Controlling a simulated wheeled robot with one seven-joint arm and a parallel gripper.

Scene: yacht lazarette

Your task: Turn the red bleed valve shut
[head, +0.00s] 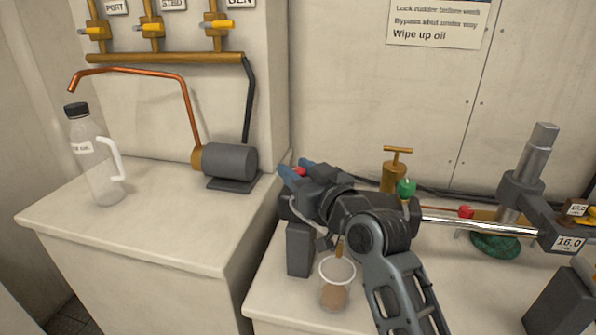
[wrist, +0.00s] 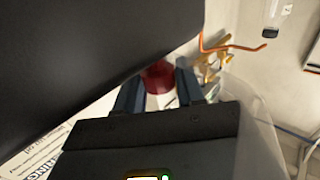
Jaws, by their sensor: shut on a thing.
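My gripper (head: 296,174) is at the left end of the steering cylinder assembly, its blue-grey fingers pointing away to the back left. It is shut on a red valve knob (head: 300,171), which is mostly hidden by the fingers in the head view. In the wrist view the same dark red knob (wrist: 158,77) shows between the two fingers (wrist: 160,88). The knob's stem and turn angle are hidden. A second red knob (head: 466,211) stands at the right part of the assembly, apart from my gripper.
A green knob (head: 406,187) and a brass T-handled fitting (head: 393,168) stand just right of my gripper. A clear cup with brown liquid (head: 335,284) stands below my arm. A bottle (head: 98,165) and a grey pump (head: 229,162) occupy the left counter.

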